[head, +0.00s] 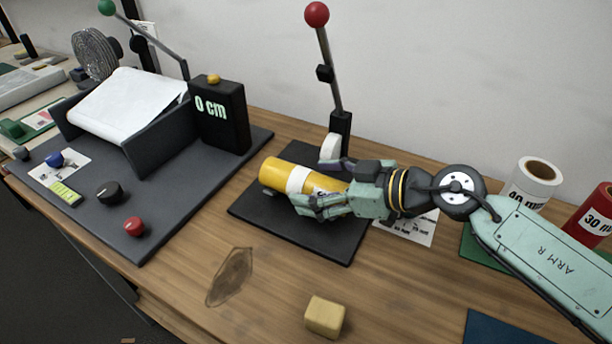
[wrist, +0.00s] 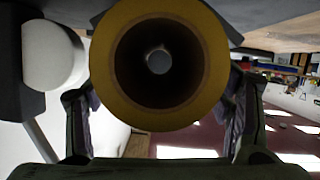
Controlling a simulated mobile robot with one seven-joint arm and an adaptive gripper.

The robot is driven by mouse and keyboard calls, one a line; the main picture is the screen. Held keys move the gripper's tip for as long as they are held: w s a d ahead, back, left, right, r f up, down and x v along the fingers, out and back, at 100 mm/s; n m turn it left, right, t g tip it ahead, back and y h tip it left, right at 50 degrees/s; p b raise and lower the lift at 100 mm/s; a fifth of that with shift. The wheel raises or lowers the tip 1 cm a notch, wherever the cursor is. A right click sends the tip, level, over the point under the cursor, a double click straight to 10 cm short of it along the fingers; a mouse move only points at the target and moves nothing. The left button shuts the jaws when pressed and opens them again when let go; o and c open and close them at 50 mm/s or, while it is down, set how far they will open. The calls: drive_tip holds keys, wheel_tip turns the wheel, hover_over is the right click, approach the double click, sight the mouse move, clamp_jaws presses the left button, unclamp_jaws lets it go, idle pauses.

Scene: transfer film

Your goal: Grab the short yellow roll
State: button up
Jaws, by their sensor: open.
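The yellow roll (head: 283,173) lies on its side over the black base plate (head: 262,212), with a white label band around it. My gripper (head: 314,186) is open, with one finger on the far side of the roll and one on the near side. The fingers hide part of the roll and any writing on its label. In the wrist view the roll (wrist: 107,62) shows end-on, with a dark hollow core, between my two spread fingers. I cannot tell whether the fingers touch it.
A red-knobbed lever (head: 317,15) stands behind the plate. A white roll (head: 532,185) and a red roll (head: 592,215) stand at the right. A tan block (head: 325,316) lies in front. A grey panel with a "0 cm" display (head: 219,117) is at the left.

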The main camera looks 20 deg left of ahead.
drive_tip(key=shift+w+a+f, duration=0.15)
drive_tip(key=shift+a+f, duration=0.15)
drive_tip(key=shift+a, duration=0.25)
drive_tip(key=shift+c, duration=0.5)
drive_tip(key=c, duration=1.6)
